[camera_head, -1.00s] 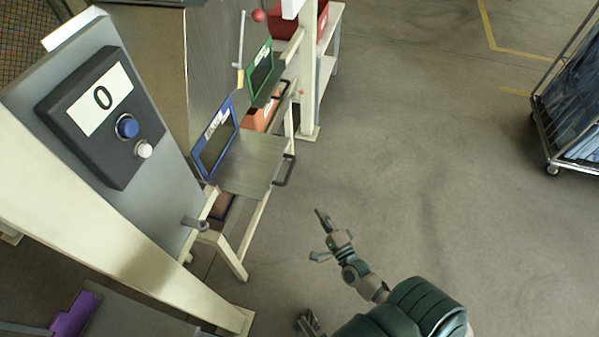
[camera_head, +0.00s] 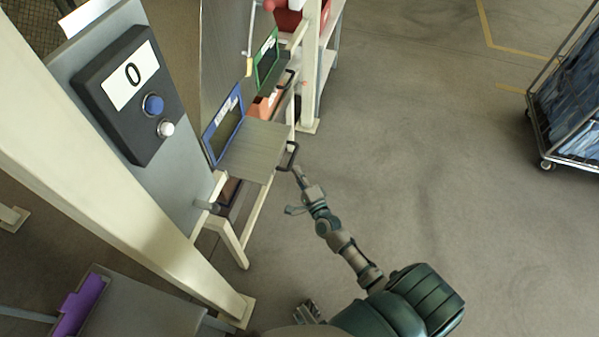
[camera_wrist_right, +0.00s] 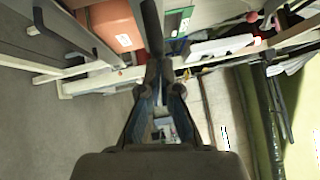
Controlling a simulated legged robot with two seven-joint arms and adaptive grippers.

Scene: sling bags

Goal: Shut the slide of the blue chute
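The blue chute (camera_head: 209,133) has a blue-framed opening with a dark middle. Its grey metal slide (camera_head: 252,152) sticks out flat to the right, with a black handle (camera_head: 289,156) at its outer end. My right gripper (camera_head: 297,172) is just below the near end of this handle; I cannot tell whether it touches. In the right wrist view its fingers (camera_wrist_right: 160,68) come together at the tips, with nothing clearly held between them. My left gripper (camera_head: 308,312) shows only in part at the bottom edge; its fingers are unclear.
A panel (camera_head: 130,92) reading 0 with blue and white buttons stands left. A green-framed chute (camera_head: 266,57) lies behind the blue one. A cream post (camera_head: 100,185) crosses the near left. A wheeled cage (camera_head: 570,110) stands far right; the floor between is clear.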

